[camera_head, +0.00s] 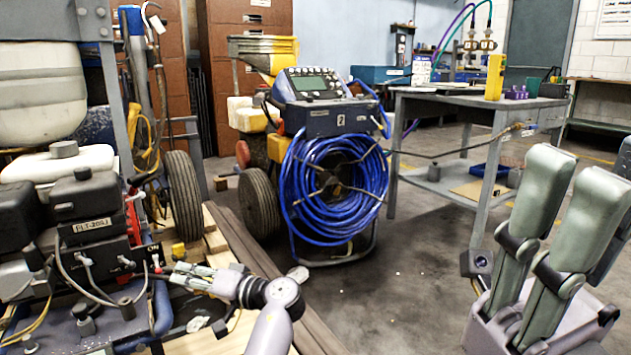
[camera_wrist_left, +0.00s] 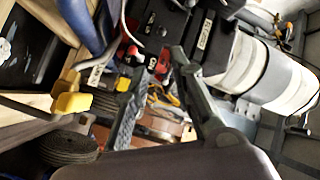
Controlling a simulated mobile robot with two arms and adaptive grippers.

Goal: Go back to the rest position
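My left gripper (camera_head: 178,277) is at the lower left in the head view, beside the line striper's engine (camera_head: 95,215). Its fingers point left toward the engine's front. In the left wrist view the fingers (camera_wrist_left: 158,64) are apart, with nothing clearly held between them. A red switch (camera_wrist_left: 151,62) marked ON shows beyond the fingertips; I cannot tell the exact distance. My right gripper (camera_head: 578,165) is raised at the right edge of the head view, close to the camera. Its fingers point up, stand apart and look empty.
A blue hose reel with a control panel (camera_head: 315,85) stands in the middle. A grey metal table (camera_head: 440,100) is behind at right, with a yellow device (camera_head: 495,77) on it. Wooden pallet boards (camera_head: 255,250) lie under the striper. The floor at centre right (camera_head: 400,300) is clear.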

